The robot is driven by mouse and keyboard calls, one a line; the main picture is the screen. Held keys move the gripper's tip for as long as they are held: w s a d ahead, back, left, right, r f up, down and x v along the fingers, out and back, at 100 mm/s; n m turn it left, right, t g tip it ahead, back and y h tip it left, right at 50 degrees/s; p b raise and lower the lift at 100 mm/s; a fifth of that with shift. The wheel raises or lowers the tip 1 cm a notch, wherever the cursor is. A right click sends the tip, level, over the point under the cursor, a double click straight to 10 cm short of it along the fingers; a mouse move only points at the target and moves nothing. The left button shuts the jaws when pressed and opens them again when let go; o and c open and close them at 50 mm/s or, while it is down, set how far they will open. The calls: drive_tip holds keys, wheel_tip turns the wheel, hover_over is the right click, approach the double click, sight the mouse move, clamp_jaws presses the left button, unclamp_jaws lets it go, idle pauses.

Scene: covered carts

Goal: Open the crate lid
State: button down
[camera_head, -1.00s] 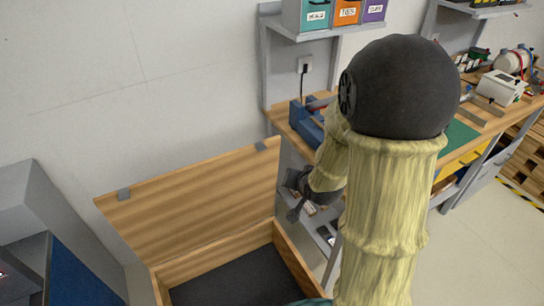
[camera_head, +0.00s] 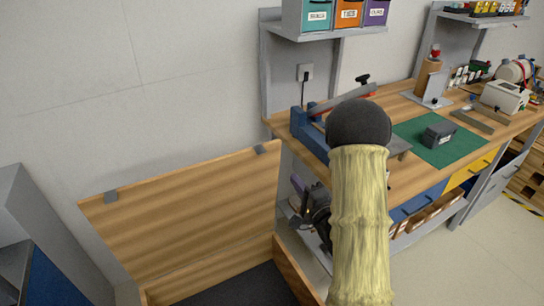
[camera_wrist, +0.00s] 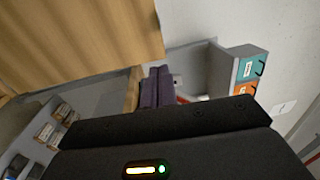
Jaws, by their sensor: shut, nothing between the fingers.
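The wooden crate (camera_head: 292,270) stands low at the bottom of the head view, with a dark interior. Its wooden lid (camera_head: 185,212) stands raised, tilted up along the crate's back side near the wall. The lid also fills the upper left of the wrist view (camera_wrist: 75,35). My gripper (camera_head: 297,184) is just right of the lid's right edge, partly behind my arm. Its purple fingers (camera_wrist: 156,88) are closed together and empty, beside the lid's edge in the wrist view. I cannot tell whether they touch it.
A workbench (camera_head: 400,110) with a blue-based tool (camera_head: 306,133), a green mat (camera_head: 455,152) and drawers stands to the right. A shelf with coloured bins (camera_head: 348,14) is above. A grey cabinet (camera_head: 30,215) stands left of the crate. Open floor shows at the lower right.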

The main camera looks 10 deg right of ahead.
drive_tip(key=shift+w+a, duration=0.1)
drive_tip(key=shift+a, duration=0.05)
drive_tip(key=p, duration=0.3)
approach(268, 146)
drive_tip(key=x, duration=0.5)
drive_tip(key=shift+w+a+r, duration=0.1)
drive_tip(key=shift+w+a, duration=0.1)
drive_tip(key=shift+w, duration=0.05)
drive_tip(key=shift+w+a, duration=0.1)
drive_tip(key=shift+w, duration=0.55)
drive_tip(key=shift+p, duration=0.3)
